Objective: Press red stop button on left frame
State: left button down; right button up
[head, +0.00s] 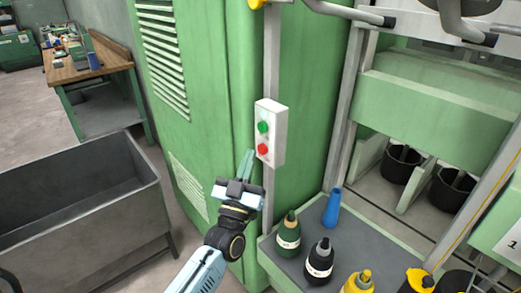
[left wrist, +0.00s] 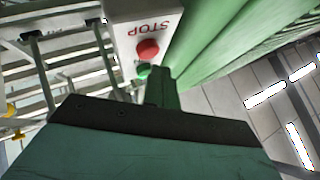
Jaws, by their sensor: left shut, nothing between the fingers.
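In the left wrist view the red button (left wrist: 148,49) shows under the word STOP, with the green button (left wrist: 143,71) partly hidden by my fingers. My left gripper (head: 247,163) is shut and empty, pointing up just left of and below the red button. In the left wrist view its fingertips (left wrist: 161,78) show near the buttons; I cannot tell the exact gap. My right gripper is not in view.
A grey metal bin (head: 80,190) stands at left. A wooden workbench (head: 88,66) is behind it. A grey post (head: 271,55) runs above the box.

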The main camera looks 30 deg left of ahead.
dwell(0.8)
pick_arm(q)
jog(key=shift+w+d, duration=0.15)
jog(key=shift+w, duration=0.25)
jog(key=shift+w+d, duration=0.2)
jog(key=shift+w, duration=0.25)
dwell(0.6)
jog(key=shift+s, duration=0.15)
jog(key=shift+s+a, duration=0.35)
jog(key=shift+s, duration=0.35)
jog(key=s+p, duration=0.1)
jog(key=s+a, duration=0.1)
jog(key=s, duration=0.1)
jog(key=s+a+p, duration=0.1)
jog(key=shift+s+p, duration=0.35)
